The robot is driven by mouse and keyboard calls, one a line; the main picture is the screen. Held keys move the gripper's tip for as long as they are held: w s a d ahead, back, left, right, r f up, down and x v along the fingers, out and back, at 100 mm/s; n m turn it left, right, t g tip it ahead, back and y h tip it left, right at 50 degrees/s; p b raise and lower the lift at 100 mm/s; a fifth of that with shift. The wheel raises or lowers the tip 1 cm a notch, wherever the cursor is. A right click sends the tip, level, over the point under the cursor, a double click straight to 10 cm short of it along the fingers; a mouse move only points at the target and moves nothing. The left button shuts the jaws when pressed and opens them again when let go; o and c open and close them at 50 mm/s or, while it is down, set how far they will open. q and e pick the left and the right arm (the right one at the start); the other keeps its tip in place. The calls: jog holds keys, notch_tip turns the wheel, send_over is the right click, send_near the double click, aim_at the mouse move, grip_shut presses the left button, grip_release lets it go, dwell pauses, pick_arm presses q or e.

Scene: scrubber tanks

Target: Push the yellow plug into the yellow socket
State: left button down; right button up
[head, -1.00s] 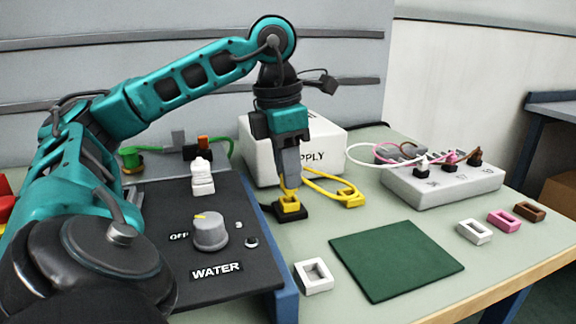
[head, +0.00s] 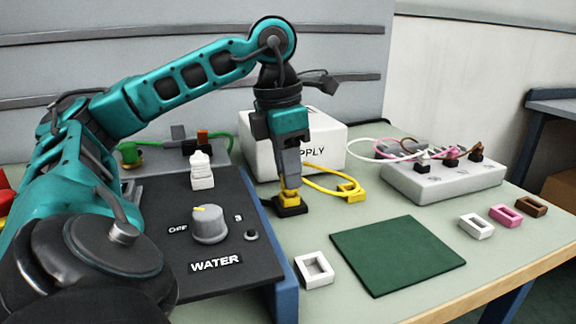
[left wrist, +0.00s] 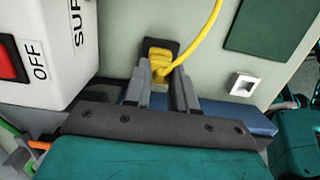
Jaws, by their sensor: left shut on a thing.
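My left gripper (head: 289,180) points straight down over the yellow socket, shut on the yellow plug (head: 289,195). The plug also shows between the fingertips in the left wrist view (left wrist: 161,65), with its yellow cable leading away. The yellow socket (head: 290,209) sits on a dark base on the table, directly under the plug. The plug's lower end meets the socket, but how deep it sits cannot be told because the fingers and plug cover the opening. My right gripper is not in view.
A white supply box (head: 325,135) stands just behind the gripper. The black WATER panel (head: 180,255) with a knob is to the left. A green mat (head: 397,255), a white frame (head: 313,270) and a grey block with several plugs (head: 445,182) lie to the right.

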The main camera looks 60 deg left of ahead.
pick_arm(q)
jog(key=shift+f+b, duration=0.35)
jog(key=shift+f, duration=0.15)
jog(key=shift+c, duration=1.8)
grip_release()
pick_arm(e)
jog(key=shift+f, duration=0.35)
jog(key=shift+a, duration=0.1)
pick_arm(q)
notch_tip(320, 180, up, 3)
jog(key=p, duration=0.3)
notch_tip(320, 180, up, 5)
jog(key=p, duration=0.5)
jog(key=shift+r+p, duration=0.35)
jog(key=shift+r, duration=0.1)
jog(key=shift+f, duration=0.15)
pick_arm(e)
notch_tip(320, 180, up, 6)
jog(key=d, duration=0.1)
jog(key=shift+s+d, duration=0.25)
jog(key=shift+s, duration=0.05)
